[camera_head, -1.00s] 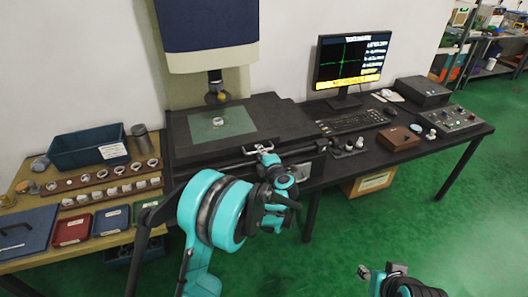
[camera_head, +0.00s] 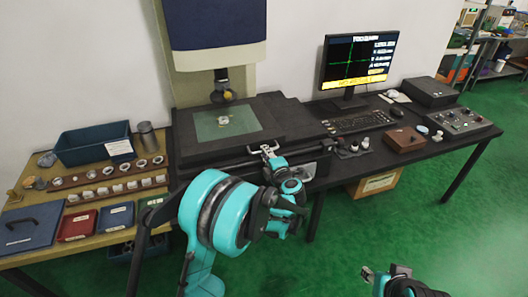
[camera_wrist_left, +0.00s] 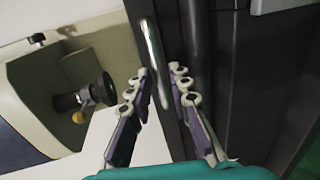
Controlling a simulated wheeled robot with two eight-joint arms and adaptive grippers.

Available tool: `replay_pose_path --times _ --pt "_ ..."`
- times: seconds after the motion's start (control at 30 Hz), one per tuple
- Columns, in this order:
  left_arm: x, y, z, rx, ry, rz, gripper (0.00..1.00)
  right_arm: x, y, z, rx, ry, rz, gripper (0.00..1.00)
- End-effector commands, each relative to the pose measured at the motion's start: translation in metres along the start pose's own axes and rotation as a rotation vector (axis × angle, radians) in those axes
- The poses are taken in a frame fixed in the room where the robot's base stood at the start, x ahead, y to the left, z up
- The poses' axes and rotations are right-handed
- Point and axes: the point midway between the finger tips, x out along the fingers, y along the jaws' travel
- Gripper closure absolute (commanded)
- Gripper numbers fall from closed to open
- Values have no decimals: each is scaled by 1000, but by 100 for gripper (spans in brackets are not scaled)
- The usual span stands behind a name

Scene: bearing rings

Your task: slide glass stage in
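The glass stage (camera_head: 243,118) is a pale green plate set in the black machine bed, with a small bright ring (camera_head: 224,120) on it. A metal handle (camera_head: 264,147) sits at the bed's front edge. My left gripper (camera_head: 271,155) is at this handle. In the left wrist view the bright handle bar (camera_wrist_left: 151,45) runs between the spread fingers of my left gripper (camera_wrist_left: 163,72), close to the left finger, with a gap to the right one. Whether it touches is unclear. My right gripper (camera_head: 367,273) is low in the head view, away from the bench; its finger opening is unclear.
The measuring head's lens (camera_head: 222,90) hangs above the glass. A wooden bench at left holds a blue bin (camera_head: 92,145), ring racks (camera_head: 110,173) and small trays. A monitor (camera_head: 355,62), keyboard (camera_head: 357,121) and control box (camera_head: 462,122) stand at right.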

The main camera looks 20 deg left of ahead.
Motion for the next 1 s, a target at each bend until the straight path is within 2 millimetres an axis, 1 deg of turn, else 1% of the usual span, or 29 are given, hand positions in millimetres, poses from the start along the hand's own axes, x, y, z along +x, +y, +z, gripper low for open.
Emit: replay_pose_path --times 0.03,0.2,0.3,0.4,0.5,0.6,1.0 --pt "-12 0 1 1 -3 0 81 0 0 0 0 0 0 60" --pt "-51 0 1 0 -4 -1 81 0 0 0 0 0 0 60" --pt "-70 0 0 0 -2 0 81 0 0 0 0 0 0 60" --pt "-84 0 0 0 -2 0 81 0 0 0 0 0 0 60" --pt "-92 0 -1 -1 1 0 81 0 0 0 0 0 0 60" --pt "-96 0 -1 -1 1 0 81 0 0 0 0 0 0 60" --pt "-96 0 -1 -1 1 0 81 0 0 0 0 0 0 60"
